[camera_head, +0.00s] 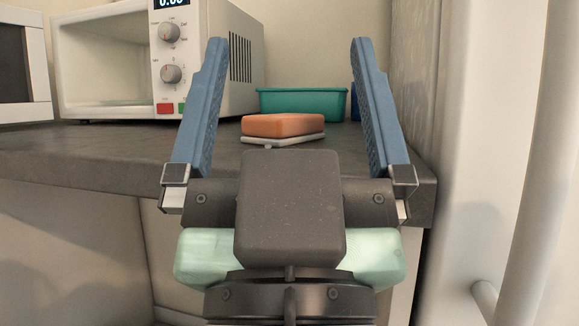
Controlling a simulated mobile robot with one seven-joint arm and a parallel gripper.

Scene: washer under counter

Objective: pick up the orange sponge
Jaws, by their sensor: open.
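The orange sponge (283,125) lies flat on a small light grey dish (297,139) on the dark countertop. In the picture it shows between the two blue fingers of my gripper (286,45). The gripper is open and empty, its fingers wide apart and pointing toward the back wall. The sponge appears to be beyond the gripper body, and I cannot tell how far the fingertips are from it. The gripper body hides the counter just in front of the dish.
A white microwave (210,60) with its door open stands on the left. A teal bin (303,103) is behind the sponge, with a dark blue object (356,101) beside it. A white appliance with a handle (530,190) borders the counter (80,150) on the right.

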